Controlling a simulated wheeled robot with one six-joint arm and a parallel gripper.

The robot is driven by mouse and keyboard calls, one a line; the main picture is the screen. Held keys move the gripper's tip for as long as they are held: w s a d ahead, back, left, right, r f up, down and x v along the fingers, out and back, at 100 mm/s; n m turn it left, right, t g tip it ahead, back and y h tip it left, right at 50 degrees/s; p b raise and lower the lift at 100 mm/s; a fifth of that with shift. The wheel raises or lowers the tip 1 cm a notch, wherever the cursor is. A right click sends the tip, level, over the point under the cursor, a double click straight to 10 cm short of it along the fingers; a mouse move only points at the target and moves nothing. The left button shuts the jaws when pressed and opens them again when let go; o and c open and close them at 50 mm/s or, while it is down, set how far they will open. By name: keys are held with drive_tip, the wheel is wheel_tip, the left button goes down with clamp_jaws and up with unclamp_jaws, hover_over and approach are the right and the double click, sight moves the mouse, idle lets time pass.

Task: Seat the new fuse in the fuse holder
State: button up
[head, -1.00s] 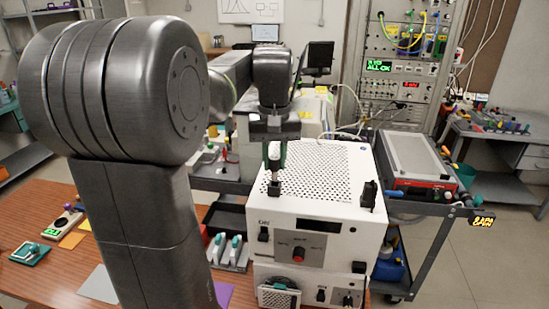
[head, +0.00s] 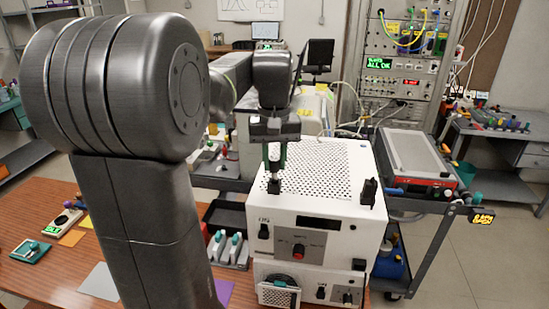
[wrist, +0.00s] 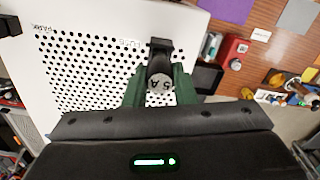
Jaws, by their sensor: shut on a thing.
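The white instrument (head: 330,205) has a perforated top. The black fuse holder (head: 275,186) stands on the left part of that top. It also shows in the wrist view (wrist: 159,47), beside the printed word FUSE. My gripper (head: 274,158) is right above the holder, pointing down. In the wrist view the green fingers of my gripper (wrist: 160,88) are shut on the fuse (wrist: 159,84), whose round end reads 5 A. The fuse lines up closely with the holder. My fingers hide part of it, and I cannot tell how far it sits in the holder.
A black post (head: 368,191) stands at the right of the instrument's top; the word PARK shows there in the wrist view. A grey cart (head: 432,208) with a flat device (head: 417,165) is at the right. A black tray (head: 228,218) lies left of the instrument.

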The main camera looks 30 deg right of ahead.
sight(275, 170)
drive_tip(key=shift+f+b, duration=0.8)
drive_tip(key=shift+f, duration=0.8)
drive_tip(key=o, duration=1)
drive_tip(key=shift+o, duration=0.2)
wheel_tip(275, 170, up, 14)
wheel_tip(275, 170, down, 14)
drive_tip(key=shift+r, duration=0.4)
idle(0.4)
